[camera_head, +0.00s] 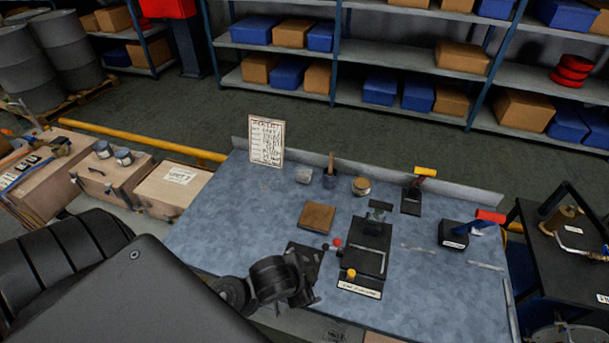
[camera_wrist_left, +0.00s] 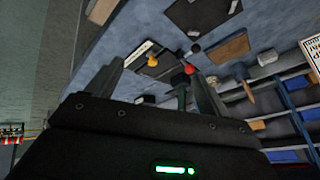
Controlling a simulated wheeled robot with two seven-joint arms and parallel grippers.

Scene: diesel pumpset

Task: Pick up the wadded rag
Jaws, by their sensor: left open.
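A small crumpled pale grey wad (camera_head: 304,175), which looks like the rag, lies on the blue-grey workbench (camera_head: 225,215) near its back edge. It sits between the upright printed sheet and a dark cup. In the left wrist view a pale lump (camera_wrist_left: 267,58) beside the brown block seems to be the same thing. My left gripper (camera_head: 303,290) is over the front of the bench, well short of the wad. Its two fingers (camera_wrist_left: 160,82) are apart with nothing held between them in the wrist view. My right gripper is not in view.
A brown block (camera_head: 317,217) lies between my gripper and the wad. A black fixture (camera_head: 368,245) with red and yellow knobs stands to the right. A dark cup (camera_head: 329,179), a jar (camera_head: 361,186) and a printed sheet (camera_head: 266,140) flank the wad. The bench's left part is clear.

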